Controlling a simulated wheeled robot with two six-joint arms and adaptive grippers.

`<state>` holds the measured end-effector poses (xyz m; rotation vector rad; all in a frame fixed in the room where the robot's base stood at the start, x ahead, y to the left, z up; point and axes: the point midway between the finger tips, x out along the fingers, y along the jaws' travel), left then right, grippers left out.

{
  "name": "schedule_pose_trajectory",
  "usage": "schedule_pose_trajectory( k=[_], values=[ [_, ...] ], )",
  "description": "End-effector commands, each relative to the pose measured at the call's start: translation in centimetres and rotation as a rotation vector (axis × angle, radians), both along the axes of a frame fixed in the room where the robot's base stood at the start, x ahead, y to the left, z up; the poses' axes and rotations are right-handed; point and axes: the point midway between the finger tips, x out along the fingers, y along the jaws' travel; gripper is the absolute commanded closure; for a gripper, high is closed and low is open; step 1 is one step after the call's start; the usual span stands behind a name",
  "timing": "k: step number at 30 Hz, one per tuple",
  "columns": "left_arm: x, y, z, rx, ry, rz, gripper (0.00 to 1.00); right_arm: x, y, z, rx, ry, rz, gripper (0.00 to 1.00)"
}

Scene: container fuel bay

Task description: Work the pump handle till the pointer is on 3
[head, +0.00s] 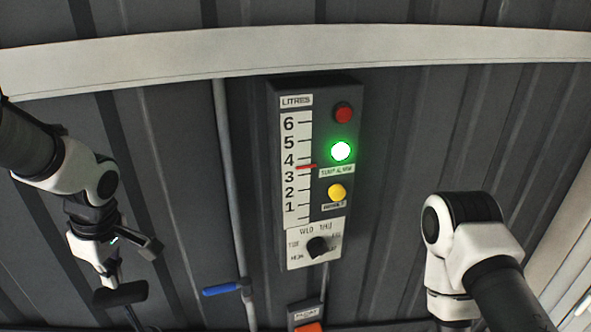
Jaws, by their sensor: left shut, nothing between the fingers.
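The gauge panel (320,95) stands upright on the wall, with a white LITRES scale (291,210) marked 1 to 6. Its red pointer (306,167) lies between 3 and 4. My left gripper (112,272) is shut and empty at the lower left, pointing down. A dark crossbar (122,294), which looks like the pump handle, shows just below its fingertips. I cannot tell whether they touch. The pump's lower part is out of view. My right arm is at the lower right, its gripper below the picture's edge.
The panel has a red button (343,112), a lit green lamp (341,151), a yellow button (337,192) and a black knob (318,246). A blue lever (221,290) sits on a grey pipe (229,180). An orange-fronted box (307,327) is at the bottom.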

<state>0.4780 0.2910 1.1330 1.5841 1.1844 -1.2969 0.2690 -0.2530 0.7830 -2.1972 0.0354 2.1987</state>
Motion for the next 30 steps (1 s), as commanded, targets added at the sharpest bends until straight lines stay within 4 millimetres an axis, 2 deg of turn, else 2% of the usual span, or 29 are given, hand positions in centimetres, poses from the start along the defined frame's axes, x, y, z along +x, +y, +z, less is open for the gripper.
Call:
schedule_pose_trajectory(
  k=[8,30],
  values=[
    [0.0,0.0,-0.3,0.0,0.0,0.0,1.0,0.0,0.0,-0.3,0.0,0.0,0.0,0.6],
    [-0.1,0.0,-7.2,0.0,0.002,0.0,1.0,0.0,0.0,-5.6,0.0,0.0,0.0,0.6]
  ],
)
